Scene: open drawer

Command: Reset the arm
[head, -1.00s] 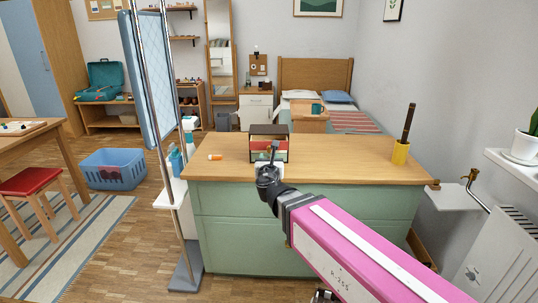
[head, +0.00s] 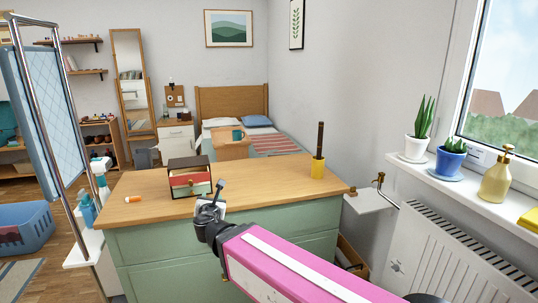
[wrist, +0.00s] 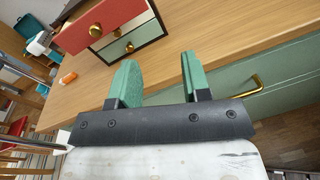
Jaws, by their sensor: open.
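My arm is pink with a dark wrist and reaches forward over the front edge of the green cabinet. My gripper (head: 220,187) is in front of and to the right of a small drawer box (head: 189,175). In the wrist view my gripper (wrist: 159,70) has two green fingers, spread apart with nothing between them. The box (wrist: 146,31) shows there at upper left, with a red drawer (wrist: 100,26) standing out beyond the green drawers below it. The drawers have brass knobs. The fingers look apart from the box.
The box stands on the wooden top (head: 262,176) of the green cabinet (head: 160,255).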

